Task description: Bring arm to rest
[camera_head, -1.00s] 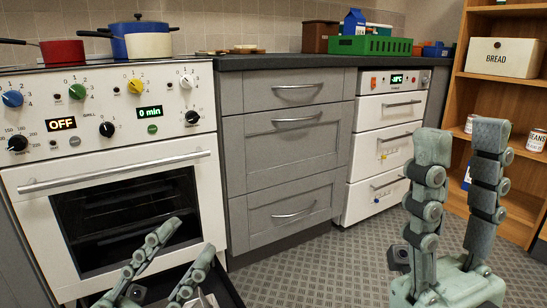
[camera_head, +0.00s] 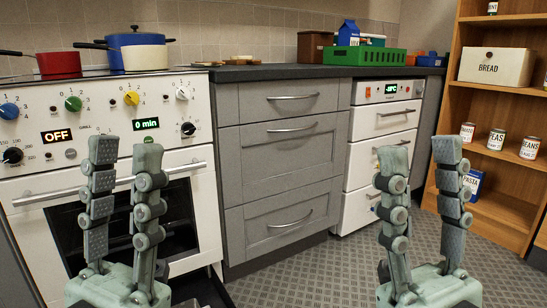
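My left gripper (camera_head: 124,180) stands upright in front of the oven at the lower left, its fingers pointing up. A gap shows between its fingers, and it is open and empty. My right gripper (camera_head: 421,178) stands upright at the lower right, in front of the white drawer unit and the floor. Its fingers are spread apart with nothing between them. Neither gripper visibly holds anything. The arms behind both grippers are out of view.
The white oven (camera_head: 185,215) is at left, with an open dark drawer (camera_head: 205,290) low beneath it. Grey drawers (camera_head: 282,160) and a white drawer unit (camera_head: 382,125) stand shut. A wooden shelf (camera_head: 510,170) with a bread bin (camera_head: 495,66) and cans is at right. Grey floor (camera_head: 310,275) lies between.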

